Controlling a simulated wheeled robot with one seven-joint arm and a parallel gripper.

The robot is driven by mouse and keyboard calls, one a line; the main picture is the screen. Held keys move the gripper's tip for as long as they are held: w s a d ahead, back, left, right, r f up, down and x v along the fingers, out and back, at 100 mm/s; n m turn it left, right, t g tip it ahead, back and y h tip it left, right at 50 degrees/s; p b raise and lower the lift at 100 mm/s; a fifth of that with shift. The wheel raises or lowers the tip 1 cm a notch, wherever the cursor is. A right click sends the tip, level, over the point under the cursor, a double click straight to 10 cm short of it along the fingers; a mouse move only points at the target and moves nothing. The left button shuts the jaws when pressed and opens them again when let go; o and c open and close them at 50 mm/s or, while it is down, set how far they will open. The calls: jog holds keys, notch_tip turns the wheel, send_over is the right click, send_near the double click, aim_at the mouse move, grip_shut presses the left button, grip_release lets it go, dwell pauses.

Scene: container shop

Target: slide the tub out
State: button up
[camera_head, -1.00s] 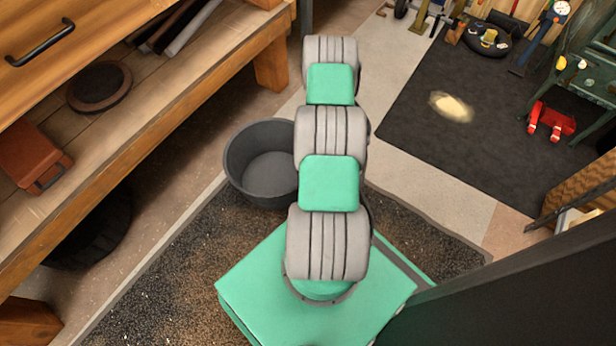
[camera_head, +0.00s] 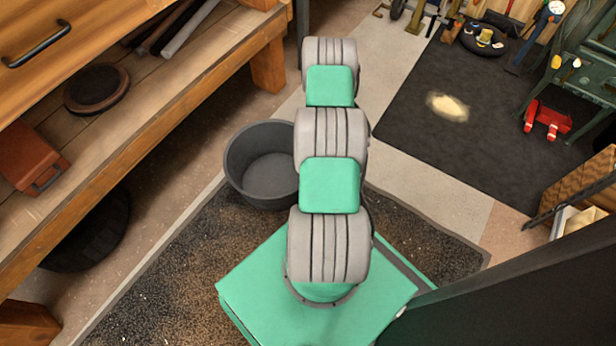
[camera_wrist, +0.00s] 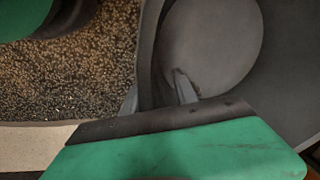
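A dark grey round tub (camera_head: 262,170) stands on the floor left of my arm, open side up, at the edge of the speckled mat. My arm hides its right side in the head view. In the wrist view the tub (camera_wrist: 215,45) fills the upper right, with its wall between my two fingers. In the head view my gripper is hidden behind my arm.
A wooden bench (camera_head: 150,130) runs along the left, with a dark round container (camera_head: 90,235) beneath its lower shelf. The speckled mat (camera_head: 165,265) lies around my base.

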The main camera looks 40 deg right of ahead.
jog(key=r+p, duration=0.1)
jog(key=r, duration=0.1)
jog(key=r+p, duration=0.1)
jog(key=r, duration=0.2)
jog(key=s+r+p, duration=0.1)
jog(key=r, duration=0.1)
jog(key=shift+d+r, duration=0.2)
jog(key=shift+r, duration=0.2)
